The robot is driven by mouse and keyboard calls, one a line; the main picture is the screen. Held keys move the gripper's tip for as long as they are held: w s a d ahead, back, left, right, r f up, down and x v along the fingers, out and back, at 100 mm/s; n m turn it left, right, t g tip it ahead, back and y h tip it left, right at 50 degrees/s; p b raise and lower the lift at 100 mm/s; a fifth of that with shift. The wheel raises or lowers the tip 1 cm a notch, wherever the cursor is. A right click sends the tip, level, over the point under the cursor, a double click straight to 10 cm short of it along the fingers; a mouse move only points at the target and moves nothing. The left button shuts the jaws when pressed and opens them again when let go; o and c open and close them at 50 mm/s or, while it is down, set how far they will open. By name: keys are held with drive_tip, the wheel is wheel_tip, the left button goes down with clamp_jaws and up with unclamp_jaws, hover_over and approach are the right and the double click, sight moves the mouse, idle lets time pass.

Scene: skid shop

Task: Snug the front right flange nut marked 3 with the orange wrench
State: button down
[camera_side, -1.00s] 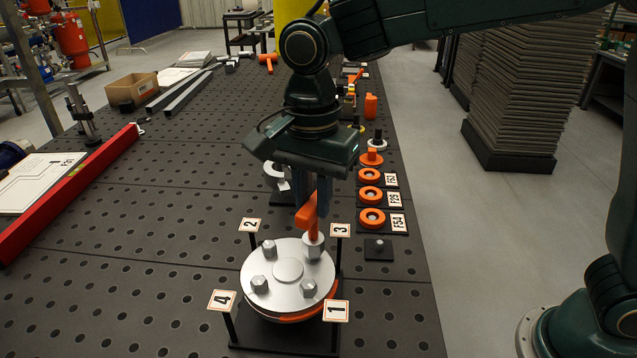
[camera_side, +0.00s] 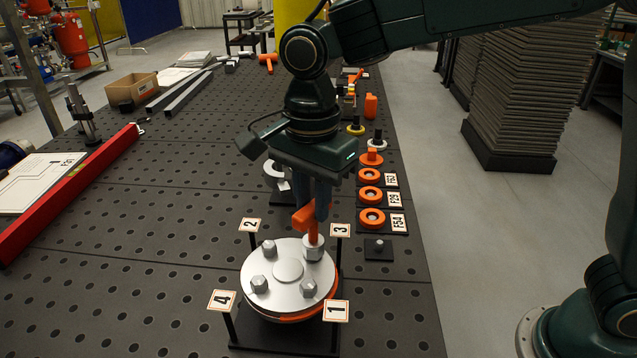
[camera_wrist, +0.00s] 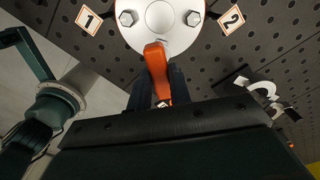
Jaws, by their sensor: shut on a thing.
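The silver round flange (camera_side: 288,283) stands on a dark base, with hex nuts on top and number plates around it. The orange wrench (camera_side: 312,232) is upright, its silver socket (camera_side: 313,247) over the nut position beside the plate marked 3 (camera_side: 340,230); that nut is hidden under the socket. My gripper (camera_side: 318,205) is shut on the wrench's orange T-handle, above the flange. In the wrist view the orange handle (camera_wrist: 157,70) lies between my fingers, with the flange (camera_wrist: 165,18) beyond it.
Plates marked 2 (camera_side: 250,225), 4 (camera_side: 222,300) and 1 (camera_side: 336,311) stand on posts around the flange. Orange rings (camera_side: 371,195) with labels sit to the right. A red bar (camera_side: 75,190) lies at the left. The perforated table (camera_side: 150,285) is clear left of the flange.

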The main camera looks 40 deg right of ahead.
idle(0.7)
drive_tip(key=shift+r, duration=0.15)
drive_tip(key=shift+r, duration=2.35)
drive_tip(key=shift+r, duration=0.1)
